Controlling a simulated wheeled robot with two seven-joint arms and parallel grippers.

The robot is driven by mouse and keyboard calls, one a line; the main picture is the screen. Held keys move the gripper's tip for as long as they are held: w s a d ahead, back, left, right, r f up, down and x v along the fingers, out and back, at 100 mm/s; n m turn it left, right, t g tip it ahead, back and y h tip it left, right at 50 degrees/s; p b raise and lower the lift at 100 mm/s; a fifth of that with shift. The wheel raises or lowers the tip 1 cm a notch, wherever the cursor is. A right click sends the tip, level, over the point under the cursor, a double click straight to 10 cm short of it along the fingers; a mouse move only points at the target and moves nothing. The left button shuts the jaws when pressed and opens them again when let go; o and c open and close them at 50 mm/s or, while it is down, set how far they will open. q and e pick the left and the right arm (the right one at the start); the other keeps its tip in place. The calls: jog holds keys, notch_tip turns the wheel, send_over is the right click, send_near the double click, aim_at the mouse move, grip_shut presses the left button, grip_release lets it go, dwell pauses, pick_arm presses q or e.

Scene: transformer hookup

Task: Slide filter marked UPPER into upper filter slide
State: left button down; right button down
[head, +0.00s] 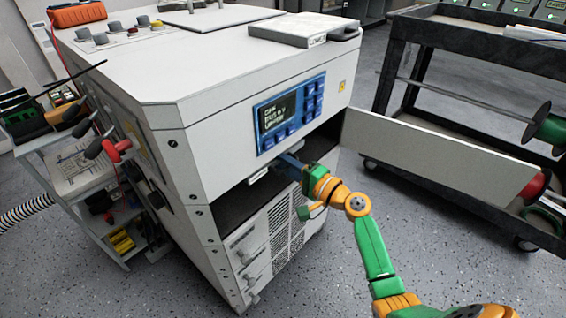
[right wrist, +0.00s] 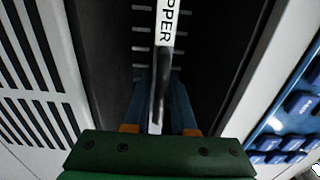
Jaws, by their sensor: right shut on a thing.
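The filter marked UPPER (right wrist: 165,45) shows edge-on in the right wrist view, with its white labelled edge running into the dark slot of the cabinet (head: 195,165). My right gripper (head: 287,162) is at the open front slot, below the blue control panel. In the right wrist view its blue fingers (right wrist: 160,105) are shut on the dark handle of the filter. The filter's body is mostly hidden inside the slot, and I cannot tell how deep it sits. Slide ribs (right wrist: 143,45) show beside it. My left gripper is not in view.
The open front door (head: 430,150) sticks out right of the slot. Another flat filter (head: 300,28), apparently marked LOWER, lies on the cabinet top. The blue panel (head: 290,110) is just above the slot. A dark cart (head: 470,35) stands at right; a cluttered trolley (head: 75,165) at left.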

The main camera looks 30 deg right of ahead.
jog(key=shift+b+x, duration=0.3)
jog(key=shift+x, duration=0.6)
jog(key=c, duration=0.7)
grip_release()
jog(key=shift+o, duration=0.2)
jog(key=shift+p+v, duration=0.4)
jog(key=shift+v, duration=2.1)
